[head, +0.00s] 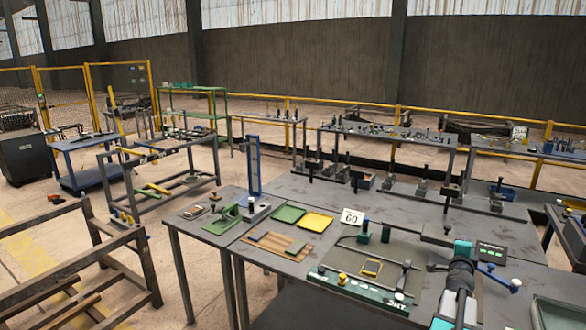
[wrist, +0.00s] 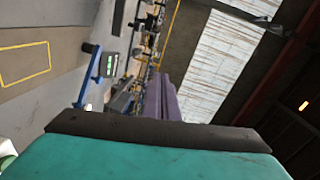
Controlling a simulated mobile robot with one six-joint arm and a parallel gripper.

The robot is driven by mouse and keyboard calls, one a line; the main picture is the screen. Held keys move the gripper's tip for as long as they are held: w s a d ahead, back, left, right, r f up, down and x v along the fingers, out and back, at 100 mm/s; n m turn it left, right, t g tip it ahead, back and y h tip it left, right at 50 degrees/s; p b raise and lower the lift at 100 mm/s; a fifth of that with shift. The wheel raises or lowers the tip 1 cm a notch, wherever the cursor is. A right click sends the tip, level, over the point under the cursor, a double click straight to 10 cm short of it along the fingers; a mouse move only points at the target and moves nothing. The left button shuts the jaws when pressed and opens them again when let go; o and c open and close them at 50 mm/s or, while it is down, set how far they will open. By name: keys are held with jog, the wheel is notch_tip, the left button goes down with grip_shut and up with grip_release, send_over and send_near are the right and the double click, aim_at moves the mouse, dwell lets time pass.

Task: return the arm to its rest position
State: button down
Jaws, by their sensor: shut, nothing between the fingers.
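My arm (head: 460,278) stands at the lower right of the head view, in front of the grey workbench (head: 300,190). It shows black and white links and a teal part at its top. My gripper (wrist: 160,132) fills the bottom of the wrist view as a teal body with a dark bar across its front edge. It is shut and holds nothing. The fingertips cannot be made out in the head view. In the wrist view the scene is tipped sideways, with the bench surface at the left and the roof at the right.
A blue-handled part (head: 500,278) and a box with a green display (head: 490,251) are close to my arm. A framed fixture (head: 360,285), green tray (head: 288,214), yellow tray (head: 315,222) and number card (head: 352,217) are on the bench. A blue post (head: 254,165) rises behind.

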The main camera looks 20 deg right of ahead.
jog(key=w+a+f+n+t+y, duration=0.1)
jog(key=w+a+f+n+y, duration=0.35)
jog(key=a, duration=0.55)
jog(key=w+a+f+n+y, duration=0.25)
jog(key=w+a+f, duration=0.25)
jog(key=w+a, duration=0.35)
jog(key=w+a+f+n+t+y, duration=0.1)
jog(key=w+a+f+n+y, duration=0.35)
jog(key=a, duration=0.55)
jog(key=s+a+f+n+g+y, duration=0.1)
jog(key=a+f+n+g+y, duration=0.35)
jog(key=a, duration=1.05)
jog(key=a+f+n+g+h, duration=0.15)
jog(key=a+f+n, duration=0.35)
jog(key=a+f, duration=0.75)
jog(key=s+a+f+n+g, duration=0.3)
jog(key=s+a+n+g, duration=0.35)
jog(key=s+a, duration=0.8)
jog(key=s+f+g+b, duration=0.1)
jog(key=s+f+b, duration=0.6)
jog(key=f, duration=0.6)
jog(key=s+f+g+b, duration=0.2)
jog(key=s+f+b, duration=0.5)
jog(key=f, duration=0.7)
jog(key=s+f+g+b, duration=0.1)
jog(key=s+f+b, duration=0.7)
jog(key=f, duration=0.5)
jog(key=shift+s+a+f, duration=0.15)
jog(key=shift+s+a, duration=0.25)
jog(key=shift+s, duration=0.15)
